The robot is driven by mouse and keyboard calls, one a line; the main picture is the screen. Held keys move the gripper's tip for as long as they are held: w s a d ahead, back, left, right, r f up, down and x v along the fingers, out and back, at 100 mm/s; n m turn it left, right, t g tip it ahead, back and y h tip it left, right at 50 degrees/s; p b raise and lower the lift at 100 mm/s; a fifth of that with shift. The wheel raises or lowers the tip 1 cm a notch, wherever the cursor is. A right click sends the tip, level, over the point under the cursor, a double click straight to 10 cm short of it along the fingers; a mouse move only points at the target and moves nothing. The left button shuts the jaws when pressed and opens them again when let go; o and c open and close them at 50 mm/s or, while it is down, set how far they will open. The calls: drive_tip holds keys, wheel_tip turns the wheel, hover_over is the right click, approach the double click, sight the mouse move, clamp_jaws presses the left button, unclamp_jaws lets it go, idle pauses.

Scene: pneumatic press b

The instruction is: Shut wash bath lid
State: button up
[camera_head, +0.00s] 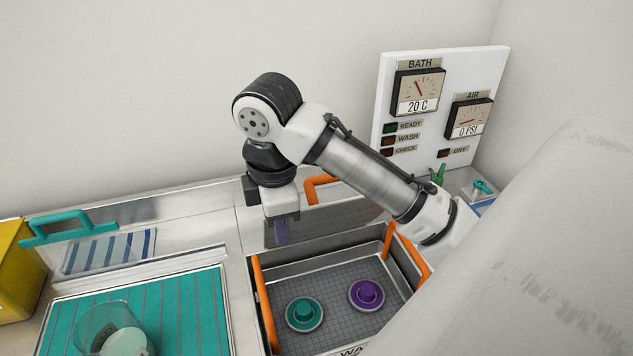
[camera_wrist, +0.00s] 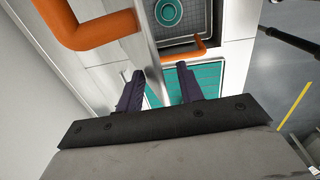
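The wash bath lid (camera_head: 345,217) is a steel panel standing raised at the back of the bath, with an orange handle (camera_head: 322,186) on its far side. In the wrist view the lid (camera_wrist: 148,38) shows as a thin upright edge, with the orange handle (camera_wrist: 95,32) at its left. The bath (camera_head: 335,300) is open. My gripper (camera_head: 282,232) points down at the lid's left end. Its dark purple fingers (camera_wrist: 160,72) are apart, and the lid's edge appears to run between them; contact cannot be told.
A teal disc (camera_head: 304,314) and a purple disc (camera_head: 367,294) sit in the bath between orange handles. A teal ribbed mat (camera_head: 190,306) with a clear cup lies left. A gauge panel (camera_head: 440,115) stands behind. A yellow bin (camera_head: 15,270) is far left.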

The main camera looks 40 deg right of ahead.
drive_tip(key=shift+s+a+f, duration=0.3)
drive_tip(key=shift+s+f, duration=0.2)
drive_tip(key=shift+s, duration=0.15)
drive_tip(key=shift+s+a+f, duration=0.3)
drive_tip(key=shift+s+f, duration=0.15)
drive_tip(key=shift+s, duration=0.15)
drive_tip(key=shift+r, duration=0.1)
drive_tip(key=s+a+r+p, duration=0.1)
drive_tip(key=s+r+p, duration=0.2)
drive_tip(key=r+p, duration=0.3)
drive_tip(key=shift+s+a+r, duration=0.3)
drive_tip(key=shift+a+r, duration=0.1)
drive_tip(key=shift+r, duration=0.6)
